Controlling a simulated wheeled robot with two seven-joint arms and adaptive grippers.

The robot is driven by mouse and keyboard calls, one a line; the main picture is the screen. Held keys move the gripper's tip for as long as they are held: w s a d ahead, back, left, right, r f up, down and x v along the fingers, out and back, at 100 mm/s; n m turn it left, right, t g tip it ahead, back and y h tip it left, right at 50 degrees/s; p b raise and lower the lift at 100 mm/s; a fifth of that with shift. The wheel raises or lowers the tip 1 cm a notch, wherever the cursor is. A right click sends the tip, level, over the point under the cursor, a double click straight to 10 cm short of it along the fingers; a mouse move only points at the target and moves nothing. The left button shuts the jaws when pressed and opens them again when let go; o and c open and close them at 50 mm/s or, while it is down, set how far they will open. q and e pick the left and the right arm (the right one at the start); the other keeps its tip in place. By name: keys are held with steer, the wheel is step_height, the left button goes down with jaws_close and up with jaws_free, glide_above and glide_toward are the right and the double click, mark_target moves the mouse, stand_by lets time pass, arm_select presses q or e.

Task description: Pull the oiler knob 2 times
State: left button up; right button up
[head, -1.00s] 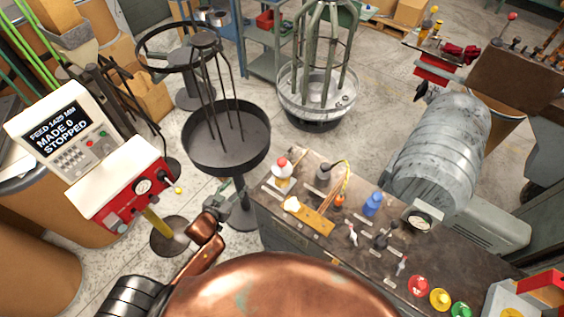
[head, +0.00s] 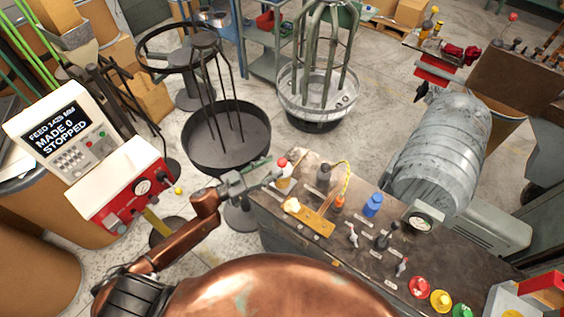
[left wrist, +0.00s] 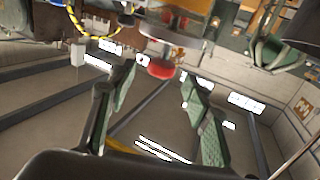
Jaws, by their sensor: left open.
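In the left wrist view the red knob (left wrist: 161,68) shows between the two green-padded fingers (left wrist: 158,80), which are spread apart. I cannot tell that either finger touches it. My right gripper is in neither view.
A round black pan stand (head: 225,160) is behind my left gripper. A red control box (head: 125,195) stands at the left.

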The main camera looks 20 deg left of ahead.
mark_target(278, 164)
arm_select(q)
steer(key=x, duration=0.5)
steer(key=shift+a, duration=0.1)
jaws_close()
stand_by(0.5)
